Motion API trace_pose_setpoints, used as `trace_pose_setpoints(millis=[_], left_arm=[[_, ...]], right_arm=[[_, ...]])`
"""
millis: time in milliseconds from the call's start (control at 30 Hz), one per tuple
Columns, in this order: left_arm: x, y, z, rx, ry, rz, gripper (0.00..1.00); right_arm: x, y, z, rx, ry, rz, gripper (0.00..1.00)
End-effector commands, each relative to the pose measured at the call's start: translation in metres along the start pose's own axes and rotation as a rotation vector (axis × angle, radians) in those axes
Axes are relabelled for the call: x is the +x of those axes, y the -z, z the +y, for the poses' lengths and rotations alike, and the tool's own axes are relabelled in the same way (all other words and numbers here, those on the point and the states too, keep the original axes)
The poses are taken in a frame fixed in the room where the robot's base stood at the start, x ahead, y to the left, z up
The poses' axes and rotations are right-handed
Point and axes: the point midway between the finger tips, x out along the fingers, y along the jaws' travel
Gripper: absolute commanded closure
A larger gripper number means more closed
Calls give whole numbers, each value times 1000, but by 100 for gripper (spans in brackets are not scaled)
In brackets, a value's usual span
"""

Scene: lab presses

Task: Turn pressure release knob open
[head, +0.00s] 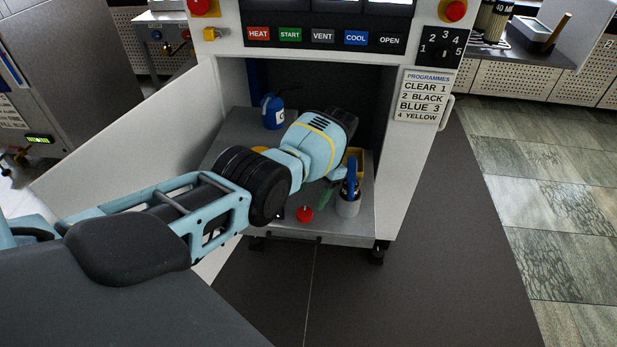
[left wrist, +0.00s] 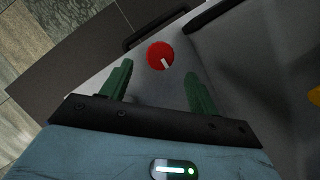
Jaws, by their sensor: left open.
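The red pressure release knob (head: 304,214) is on the grey shelf of the press, near its front edge. In the left wrist view the round red knob (left wrist: 160,56) carries a white pointer bar and lies just beyond the fingertips, roughly midway across them. My left gripper (left wrist: 158,78) is open and empty, its green fingers spread wider than the knob. In the head view a green finger of my left gripper (head: 325,193) shows right of and behind the knob; the rest is hidden by my arm. My right gripper is in neither view.
A grey cup with a blue-handled item (head: 348,204) stands right of the knob. A blue container (head: 272,112) is deeper in the press bay. The press side walls (head: 415,155) enclose the shelf. A button row (head: 322,37) and numbered dial (head: 443,46) are above.

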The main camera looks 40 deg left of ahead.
Motion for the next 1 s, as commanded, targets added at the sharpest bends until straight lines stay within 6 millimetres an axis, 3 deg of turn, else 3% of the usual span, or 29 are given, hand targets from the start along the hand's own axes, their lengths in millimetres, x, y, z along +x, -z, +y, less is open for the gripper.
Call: trace_pose_setpoints(millis=[100, 267, 1000], left_arm=[[-15, 0, 0, 0, 0, 0, 39], [-25, 0, 0, 0, 0, -2, 39], [-26, 0, 0, 0, 0, -2, 39]], right_arm=[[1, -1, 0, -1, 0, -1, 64], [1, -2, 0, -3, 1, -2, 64], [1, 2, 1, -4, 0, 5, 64]])
